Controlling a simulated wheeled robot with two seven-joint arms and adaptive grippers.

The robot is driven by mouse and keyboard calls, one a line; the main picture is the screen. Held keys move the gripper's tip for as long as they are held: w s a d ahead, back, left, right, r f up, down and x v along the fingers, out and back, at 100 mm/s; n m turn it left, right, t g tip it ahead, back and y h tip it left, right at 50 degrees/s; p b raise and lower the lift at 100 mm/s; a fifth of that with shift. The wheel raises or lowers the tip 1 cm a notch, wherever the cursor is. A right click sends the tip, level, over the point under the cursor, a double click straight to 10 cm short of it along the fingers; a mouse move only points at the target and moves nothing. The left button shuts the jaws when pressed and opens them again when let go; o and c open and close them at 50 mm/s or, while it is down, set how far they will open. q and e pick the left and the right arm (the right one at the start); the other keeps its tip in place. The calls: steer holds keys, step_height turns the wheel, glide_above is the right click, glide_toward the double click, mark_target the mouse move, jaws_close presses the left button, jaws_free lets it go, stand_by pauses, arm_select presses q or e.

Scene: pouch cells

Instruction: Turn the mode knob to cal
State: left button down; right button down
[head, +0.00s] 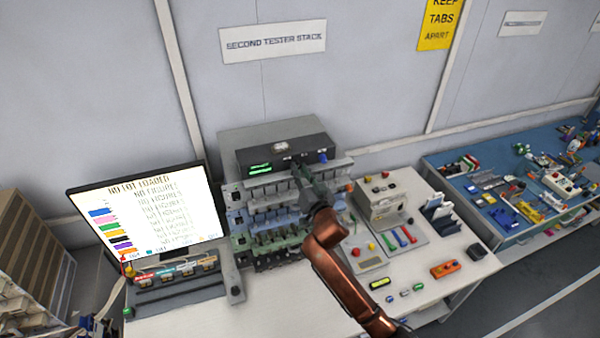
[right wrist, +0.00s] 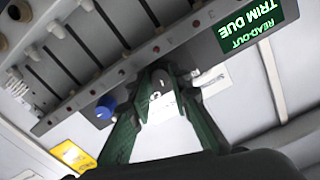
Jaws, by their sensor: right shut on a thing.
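The tester's black top unit (head: 313,147) carries a green lit read-out (head: 260,168) at its left and a blue round knob (head: 323,156) at its right. My right gripper (head: 299,166) reaches the unit's front between these two. In the right wrist view the green fingers (right wrist: 160,76) are closed around a small knob at the panel, mostly hidden between the fingertips; its pointer and markings cannot be read. The blue knob (right wrist: 105,107) is apart from the fingers there. The read-out (right wrist: 258,30) shows "TRIM DUE". My left gripper is not in view.
Below the unit are rows of cell channels (head: 270,215). A monitor (head: 150,215) stands left. A grey device (head: 384,205), colored tools and an orange box (head: 445,269) lie right on the white table (head: 440,310). A blue bench (head: 510,220) stands farther right.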

stand_by(0.3)
steer(key=c, duration=1.8)
jaws_free()
steer(key=shift+o, duration=0.2)
steer(key=shift+s, duration=0.1)
steer(key=v, duration=1.2)
